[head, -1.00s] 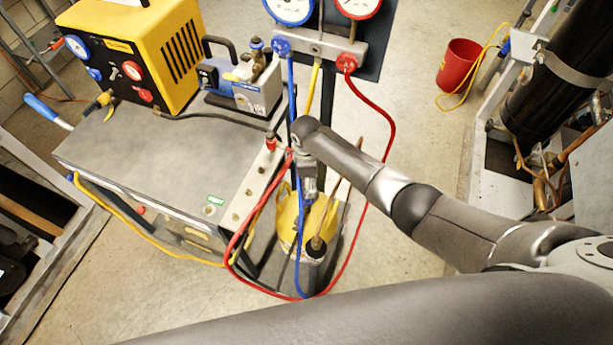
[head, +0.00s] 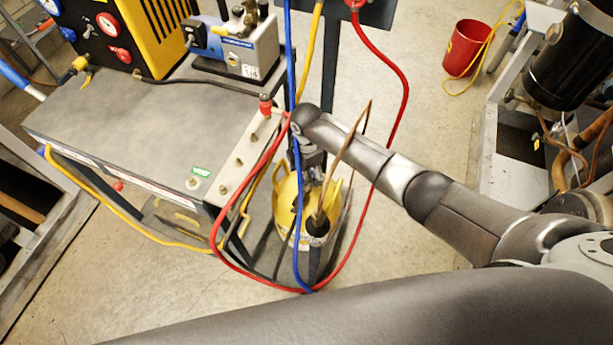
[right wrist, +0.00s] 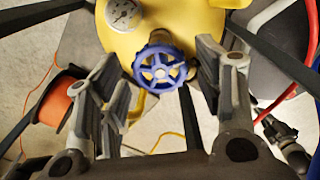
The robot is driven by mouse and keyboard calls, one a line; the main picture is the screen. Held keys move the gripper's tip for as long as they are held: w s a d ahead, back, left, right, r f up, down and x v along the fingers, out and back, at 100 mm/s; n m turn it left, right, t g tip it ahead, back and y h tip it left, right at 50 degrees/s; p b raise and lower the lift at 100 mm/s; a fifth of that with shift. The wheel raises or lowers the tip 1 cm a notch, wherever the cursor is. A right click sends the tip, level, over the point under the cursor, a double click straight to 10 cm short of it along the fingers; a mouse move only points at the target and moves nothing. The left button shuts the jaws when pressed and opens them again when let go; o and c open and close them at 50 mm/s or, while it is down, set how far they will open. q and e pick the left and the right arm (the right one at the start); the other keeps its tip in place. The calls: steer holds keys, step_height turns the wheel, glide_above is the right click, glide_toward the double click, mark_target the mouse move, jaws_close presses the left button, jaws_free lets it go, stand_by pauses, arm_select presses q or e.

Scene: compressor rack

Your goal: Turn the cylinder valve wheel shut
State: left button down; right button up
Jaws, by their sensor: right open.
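The yellow cylinder (head: 285,212) stands on the lower part of the cart, partly hidden by hoses and my right arm. In the right wrist view the cylinder (right wrist: 185,28) fills the top, and its blue spoked valve wheel (right wrist: 160,68) faces the camera. My right gripper (right wrist: 158,72) is open, with one finger on each side of the wheel; gaps show between the fingers and the rim. In the head view my right gripper (head: 312,162) points down above the cylinder, and the wheel is hidden there. My left gripper is out of view.
Red hose (head: 222,255) and blue hose (head: 297,215) hang close around my right gripper. The grey cart top (head: 130,125) is at left, with a pump (head: 240,45) on it. A red bucket (head: 465,48) stands on open floor at back right.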

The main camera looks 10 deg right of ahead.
steer(key=n, duration=0.8)
steer(key=c, duration=0.8)
